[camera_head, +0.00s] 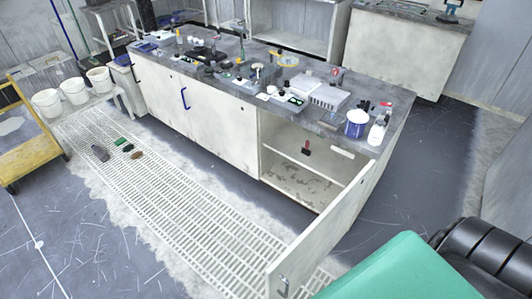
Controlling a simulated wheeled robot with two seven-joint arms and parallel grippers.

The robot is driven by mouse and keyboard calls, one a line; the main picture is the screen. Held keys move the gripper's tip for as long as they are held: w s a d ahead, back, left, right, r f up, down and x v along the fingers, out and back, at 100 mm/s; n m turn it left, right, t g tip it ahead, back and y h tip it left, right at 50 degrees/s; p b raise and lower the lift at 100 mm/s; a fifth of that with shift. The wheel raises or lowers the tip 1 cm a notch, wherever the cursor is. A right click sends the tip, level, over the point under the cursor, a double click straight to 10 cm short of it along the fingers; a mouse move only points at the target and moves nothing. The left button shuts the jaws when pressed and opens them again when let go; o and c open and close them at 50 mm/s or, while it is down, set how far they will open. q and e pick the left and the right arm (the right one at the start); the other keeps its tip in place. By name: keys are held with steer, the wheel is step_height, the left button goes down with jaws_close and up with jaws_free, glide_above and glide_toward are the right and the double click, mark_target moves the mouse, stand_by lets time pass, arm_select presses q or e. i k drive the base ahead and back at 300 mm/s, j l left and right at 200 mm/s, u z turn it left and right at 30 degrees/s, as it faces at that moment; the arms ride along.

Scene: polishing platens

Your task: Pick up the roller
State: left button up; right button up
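No object can be clearly made out as the roller at this size. A small red and dark item (306,147) shows in the open compartment of the long cabinet bench (215,130), at about shelf height. I cannot tell whether it is the roller. A dark grey object (100,153) lies on the slatted floor mat (165,200), left of a green block (123,142) and a brown oval piece (137,155). Neither of my grippers is in view.
The cabinet door (325,240) swings out into the floor space. The bench top is crowded; a blue and white tub (356,123) and a white bottle (378,131) stand near its right end. White buckets (73,91) and a yellow cart (30,145) are at left.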

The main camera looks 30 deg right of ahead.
mark_target(305, 151)
steer(key=i+j+u, duration=0.15)
steer(key=i+j, duration=1.25)
steer(key=i+l+z, duration=0.2)
steer(key=z, duration=0.25)
steer(key=i+z, duration=0.8)
steer(key=z, duration=0.15)
steer(key=i+j+z, duration=0.2)
steer(key=i+z, duration=0.15)
steer(key=z, duration=0.15)
